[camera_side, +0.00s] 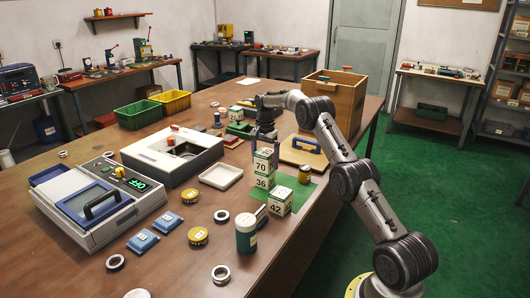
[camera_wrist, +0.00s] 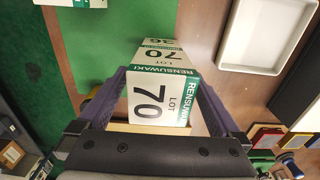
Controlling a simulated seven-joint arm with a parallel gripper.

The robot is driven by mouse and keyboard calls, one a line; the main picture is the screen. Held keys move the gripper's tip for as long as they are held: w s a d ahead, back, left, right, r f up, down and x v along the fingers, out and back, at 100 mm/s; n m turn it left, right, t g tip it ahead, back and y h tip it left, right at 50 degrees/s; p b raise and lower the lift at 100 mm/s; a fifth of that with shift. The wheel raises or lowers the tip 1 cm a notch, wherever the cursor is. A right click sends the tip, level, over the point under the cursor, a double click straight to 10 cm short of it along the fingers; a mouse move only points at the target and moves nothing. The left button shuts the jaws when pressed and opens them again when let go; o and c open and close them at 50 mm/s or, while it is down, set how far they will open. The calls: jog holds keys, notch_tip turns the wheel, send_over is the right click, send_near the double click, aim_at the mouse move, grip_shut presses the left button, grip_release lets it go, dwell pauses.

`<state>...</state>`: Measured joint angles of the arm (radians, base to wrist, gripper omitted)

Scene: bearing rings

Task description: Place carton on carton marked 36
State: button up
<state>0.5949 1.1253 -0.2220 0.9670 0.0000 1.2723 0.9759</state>
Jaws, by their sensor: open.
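The carton marked 70 (camera_side: 262,166) sits upright on top of the carton marked 36 (camera_side: 262,182), on a green mat (camera_side: 298,190). In the wrist view the carton marked 70 (camera_wrist: 153,103) shows its white and green faces, with a strip of the carton marked 36 (camera_wrist: 152,43) beyond it. My gripper (camera_side: 263,143) is just above the stack. In the wrist view its dark fingers (camera_wrist: 160,88) stand apart on either side of the carton marked 70. The lower carton's base is hidden in the wrist view.
The carton marked 42 (camera_side: 279,202) stands close to the stack's front right. A white tray (camera_side: 221,176) lies to the left.

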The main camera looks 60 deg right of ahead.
aim_at(265, 151)
notch_tip(265, 151, up, 11)
jog(key=shift+a+r, duration=0.1)
jog(key=shift+r, duration=0.55)
jog(key=s+a+r+n+t, duration=0.15)
jog(key=a+r+n, duration=0.35)
jog(key=a+r, duration=0.6)
jog(key=s+a+r+n+t, duration=0.1)
jog(key=s+a+r+n, duration=0.35)
jog(key=s+a, duration=0.55)
jog(key=s+a+f+n+t, duration=0.1)
jog(key=s+a+f+n, duration=0.1)
jog(key=s, duration=0.5)
jog(key=s+a+f+n+t, duration=0.1)
jog(key=s+a+f+n, duration=0.2)
jog(key=s+a, duration=0.4)
jog(key=s+a+f+n+t, duration=0.1)
jog(key=s+a+f+n, duration=0.2)
jog(key=s, duration=0.6)
jog(key=shift+a+f, duration=0.65)
jog(key=shift+f, duration=0.3)
